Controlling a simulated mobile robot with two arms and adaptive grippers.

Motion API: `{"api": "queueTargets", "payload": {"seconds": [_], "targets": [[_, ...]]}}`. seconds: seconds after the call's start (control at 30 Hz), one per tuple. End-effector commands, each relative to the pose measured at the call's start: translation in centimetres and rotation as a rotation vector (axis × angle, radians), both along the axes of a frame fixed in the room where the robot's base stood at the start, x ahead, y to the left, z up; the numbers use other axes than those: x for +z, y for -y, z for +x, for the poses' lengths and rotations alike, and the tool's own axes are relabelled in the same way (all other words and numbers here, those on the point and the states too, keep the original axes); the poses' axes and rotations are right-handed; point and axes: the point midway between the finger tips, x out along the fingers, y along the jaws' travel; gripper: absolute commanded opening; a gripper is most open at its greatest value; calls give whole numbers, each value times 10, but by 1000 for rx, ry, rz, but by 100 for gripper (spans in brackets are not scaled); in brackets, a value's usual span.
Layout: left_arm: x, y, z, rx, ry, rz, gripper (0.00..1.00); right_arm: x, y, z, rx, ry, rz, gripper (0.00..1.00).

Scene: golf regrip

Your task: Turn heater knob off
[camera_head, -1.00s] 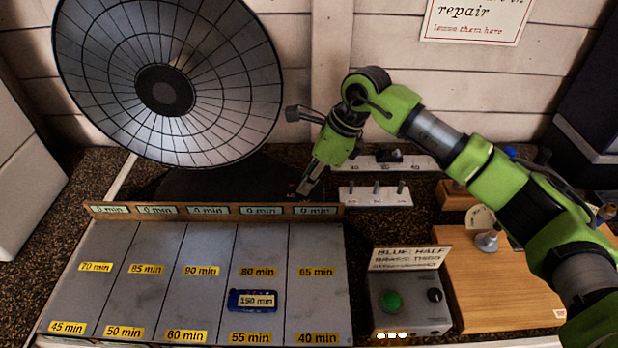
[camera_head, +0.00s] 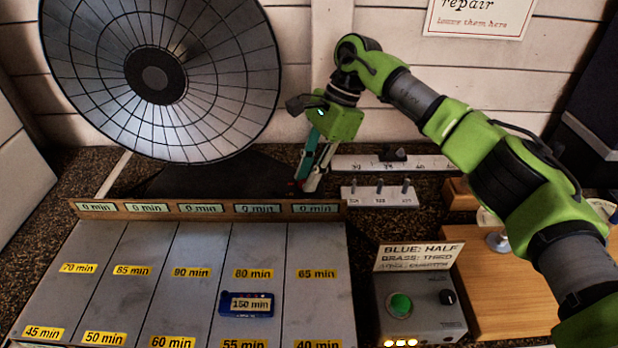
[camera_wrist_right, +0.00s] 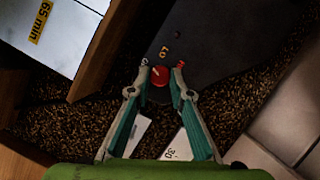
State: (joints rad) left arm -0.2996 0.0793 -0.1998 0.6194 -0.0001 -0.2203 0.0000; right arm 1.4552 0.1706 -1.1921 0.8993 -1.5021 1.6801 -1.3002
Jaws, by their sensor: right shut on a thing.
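The heater has a large round dish (camera_head: 215,95) with a wire grid and stands at the back left on a dark base (camera_head: 210,181). Its small red knob (camera_wrist_right: 160,76) shows in the right wrist view on the dark base, with small markings around it that are hard to read. My right gripper (camera_head: 308,187) reaches down to the right end of the base. In the right wrist view its two fingertips (camera_wrist_right: 161,82) are shut on the red knob, one on each side. The knob's exact setting is hard to tell. My left gripper is not in view.
A panel of grey lanes (camera_head: 190,290) with yellow minute labels and a blue timer (camera_head: 247,304) lies in front. A grey box (camera_head: 420,305) with a green button stands right of it. White strips with pegs (camera_head: 380,195) lie close right of the gripper.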

Motion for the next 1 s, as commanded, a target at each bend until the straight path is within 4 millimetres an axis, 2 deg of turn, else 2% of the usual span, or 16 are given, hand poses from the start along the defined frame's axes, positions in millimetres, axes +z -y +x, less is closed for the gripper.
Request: {"api": "queueTargets", "payload": {"seconds": [0.43, 1.0], "targets": [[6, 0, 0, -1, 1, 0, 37, 0, -2, 2, 277, 0, -1, 0], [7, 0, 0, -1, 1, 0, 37, -1, -2, 2, 338, -1, -1, 0]]}}
